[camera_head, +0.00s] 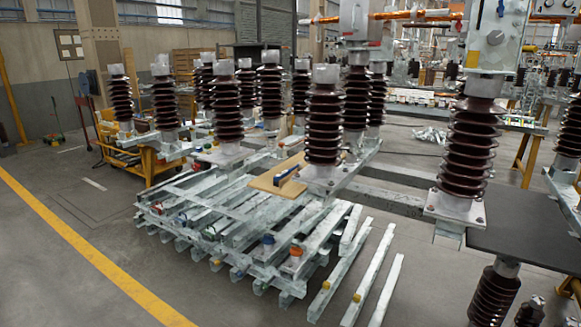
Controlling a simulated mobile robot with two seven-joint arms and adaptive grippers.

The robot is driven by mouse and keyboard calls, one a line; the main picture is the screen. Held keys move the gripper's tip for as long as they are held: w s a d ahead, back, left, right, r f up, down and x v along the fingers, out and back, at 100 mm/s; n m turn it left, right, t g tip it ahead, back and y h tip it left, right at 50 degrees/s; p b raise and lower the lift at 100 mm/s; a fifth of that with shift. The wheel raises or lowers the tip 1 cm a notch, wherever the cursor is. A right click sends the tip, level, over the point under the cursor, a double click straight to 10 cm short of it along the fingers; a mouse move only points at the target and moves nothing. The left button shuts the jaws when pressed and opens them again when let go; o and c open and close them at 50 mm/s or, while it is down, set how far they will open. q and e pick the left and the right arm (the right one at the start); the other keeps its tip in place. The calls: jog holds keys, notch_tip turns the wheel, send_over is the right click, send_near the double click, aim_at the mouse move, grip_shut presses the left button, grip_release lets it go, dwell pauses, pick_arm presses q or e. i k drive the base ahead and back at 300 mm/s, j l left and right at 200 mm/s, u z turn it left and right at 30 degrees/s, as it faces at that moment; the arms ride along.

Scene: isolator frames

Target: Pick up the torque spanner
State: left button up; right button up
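I cannot make out a torque spanner for certain. A small dark blue object (286,175) rests on a tan board (268,186) at the middle of the view, and it is too small to identify. The board lies across the grey metal beams (230,215), beside the foot of a brown ribbed insulator (323,130). Neither my left nor my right gripper is in view.
Loose metal bars (370,275) lie on the floor right of the stacked beams. A dark grey flat panel (525,222) sits at the right. Several insulators stand behind the beams. A yellow cart (150,165) stands at left. Floor is clear along the yellow line (90,250).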

aim_at(275, 183)
jog(key=i+j+z, duration=0.3)
jog(key=i+j, duration=0.3)
jog(key=i, duration=0.2)
jog(key=i+j+z, duration=0.3)
jog(key=i+j, duration=0.45)
